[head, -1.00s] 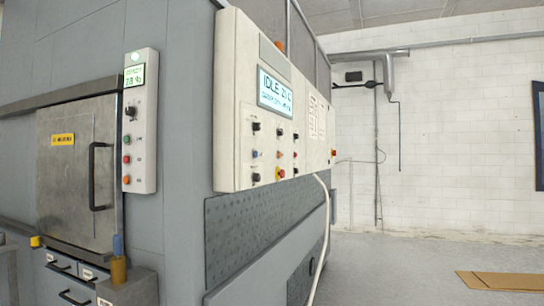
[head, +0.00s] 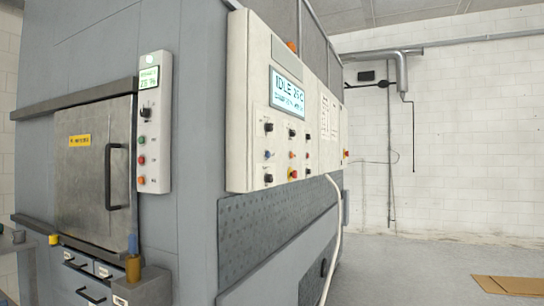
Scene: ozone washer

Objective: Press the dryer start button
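A large white control panel (head: 240,120) is fixed to the grey machine's corner. Its screen (head: 287,91) reads IDLE with a temperature. A narrow white panel (head: 153,122) to the left has a small green screen, one knob, a green button (head: 141,140), a red button (head: 141,160) and an orange button (head: 141,181). The labels are too small to read, so I cannot tell which button is the dryer start. My gripper is not in view.
A metal door (head: 85,165) with a black handle (head: 112,178) is left of the narrow panel. Small drawers and a ledge (head: 140,290) jut out below it. A white hose (head: 334,240) hangs by the machine's right side. Open floor (head: 420,265) lies right, with flat cardboard (head: 510,285).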

